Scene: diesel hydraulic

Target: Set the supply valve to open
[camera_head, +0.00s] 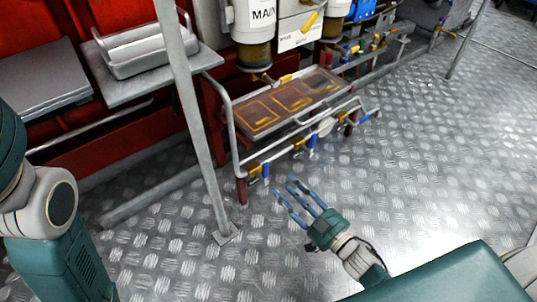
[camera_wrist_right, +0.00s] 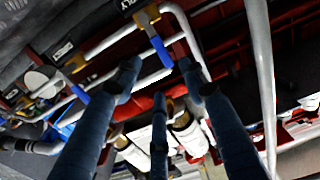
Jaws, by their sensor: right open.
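The likely supply valve is the leftmost one under the tray rack in the head view, a yellow body (camera_head: 254,168) with a blue lever (camera_head: 266,173). In the right wrist view a label ending in "PLY" (camera_wrist_right: 127,4) sits beside a yellow valve body (camera_wrist_right: 146,17). Its blue lever (camera_wrist_right: 160,50) stands across the pale pipe (camera_wrist_right: 110,41). My right gripper (camera_head: 288,186) is open and empty, its blue fingers spread toward this lever. In the wrist view the fingertips (camera_wrist_right: 157,82) appear around the lever's end, apart from it. My left gripper is out of view.
A second yellow valve (camera_head: 299,144) with a blue lever is further right, and another blue lever (camera_head: 366,116) beyond. A tubular rack (camera_head: 237,140) surrounds the tray. A grey post (camera_head: 198,120) stands to its left. The treadplate floor (camera_head: 420,150) is clear at right.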

